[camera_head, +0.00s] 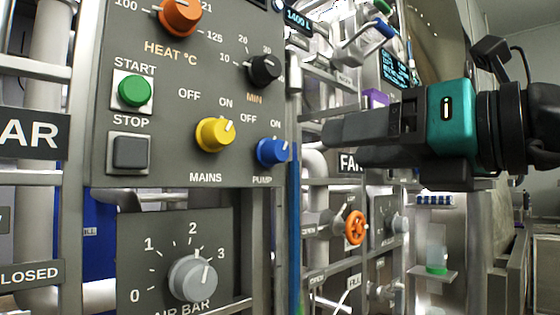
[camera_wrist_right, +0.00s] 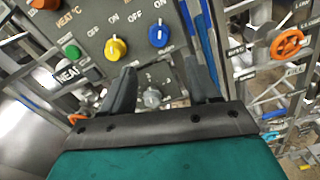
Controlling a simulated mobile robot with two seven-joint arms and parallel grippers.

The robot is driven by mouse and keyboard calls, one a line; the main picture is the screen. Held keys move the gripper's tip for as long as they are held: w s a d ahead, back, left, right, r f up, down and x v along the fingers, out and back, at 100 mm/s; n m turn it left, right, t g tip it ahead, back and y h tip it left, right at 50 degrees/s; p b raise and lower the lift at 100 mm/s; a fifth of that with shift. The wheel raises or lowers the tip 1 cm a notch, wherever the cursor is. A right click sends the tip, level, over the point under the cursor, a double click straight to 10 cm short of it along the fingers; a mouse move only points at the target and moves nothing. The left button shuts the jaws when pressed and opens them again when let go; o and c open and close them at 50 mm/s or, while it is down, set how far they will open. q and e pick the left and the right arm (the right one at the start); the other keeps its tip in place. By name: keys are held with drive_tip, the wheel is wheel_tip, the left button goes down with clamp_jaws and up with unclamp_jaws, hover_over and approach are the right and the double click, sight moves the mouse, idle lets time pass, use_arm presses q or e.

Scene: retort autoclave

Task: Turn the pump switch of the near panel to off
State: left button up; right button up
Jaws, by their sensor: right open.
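The pump switch (camera_head: 272,151) is a blue knob with a white pointer mark, at the lower right of the grey near panel (camera_head: 185,165). The mark points up and right, on the ON side of its OFF and ON labels. The knob also shows in the right wrist view (camera_wrist_right: 158,36), beyond the fingertips. My right gripper (camera_head: 328,142) is to the right of the knob in the head view, apart from it. In the right wrist view its two fingers (camera_wrist_right: 160,78) are open with nothing held between them. My left gripper is not in view.
On the same panel are the yellow mains knob (camera_head: 213,134), the green start button (camera_head: 135,90), the stop button (camera_head: 131,152) and the black minutes knob (camera_head: 264,70). The air bar dial (camera_head: 193,278) is below. Pipes and an orange valve wheel (camera_head: 355,227) stand to the right.

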sight(282, 155)
drive_tip(key=x, duration=1.2)
drive_tip(key=shift+w+a+f+p, duration=0.1)
drive_tip(key=shift+w+a+p, duration=0.1)
drive_tip(key=shift+p, duration=0.1)
drive_tip(key=c, duration=1)
